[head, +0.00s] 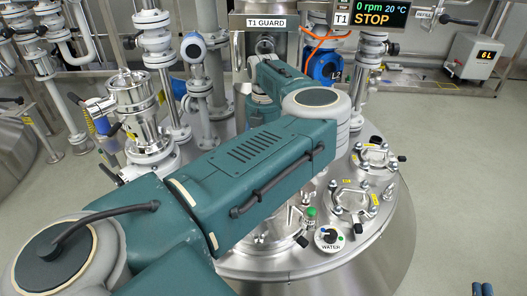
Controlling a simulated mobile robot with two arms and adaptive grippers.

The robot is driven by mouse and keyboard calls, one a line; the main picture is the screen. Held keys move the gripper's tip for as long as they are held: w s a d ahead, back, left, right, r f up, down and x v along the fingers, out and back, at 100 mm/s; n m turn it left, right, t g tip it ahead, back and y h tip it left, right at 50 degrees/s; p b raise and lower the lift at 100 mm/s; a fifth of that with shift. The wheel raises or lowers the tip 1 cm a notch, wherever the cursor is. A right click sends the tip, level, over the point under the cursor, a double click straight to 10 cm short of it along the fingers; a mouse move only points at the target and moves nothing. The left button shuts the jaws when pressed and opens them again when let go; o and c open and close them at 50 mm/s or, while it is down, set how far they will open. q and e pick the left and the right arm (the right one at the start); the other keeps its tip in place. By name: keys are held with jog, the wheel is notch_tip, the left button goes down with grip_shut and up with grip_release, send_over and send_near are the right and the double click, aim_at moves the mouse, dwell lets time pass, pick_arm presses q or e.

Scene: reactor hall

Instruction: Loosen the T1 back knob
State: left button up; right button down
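The T1 vessel has a round steel lid (300,262) in the middle. The T1 GUARD plate (264,22) stands at its back, beside the T1 display (372,14), which reads 0 rpm, 20 °C, STOP. No knob is labelled as the back knob, and I cannot tell which one it is. My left arm comes in from the lower left, crosses the lid and bends back towards the guard. It covers much of the lid, and its gripper fingers are hidden. Two teal tips at the bottom right edge appear to be my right gripper (482,289), mostly cut off and away from the vessel.
Two small clamped hatches, one farther back (374,156) and one nearer (352,198), are on the lid's right side. Pipes and valves crowd the left and back. The floor at right (460,190) is clear.

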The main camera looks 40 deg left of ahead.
pick_arm(q)
notch_tip(320, 180, down, 3)
jog(key=shift+f+b, duration=0.15)
jog(key=shift+b, duration=0.65)
jog(key=shift+f, duration=0.1)
pick_arm(e)
notch_tip(320, 180, up, 11)
jog(key=a+t+y, duration=0.1)
jog(key=t, duration=0.4)
jog(key=shift+s+a+y, duration=0.15)
jog(key=shift+s+y, duration=0.1)
jog(key=shift+y, duration=0.15)
pick_arm(q)
jog(key=shift+c, duration=0.5)
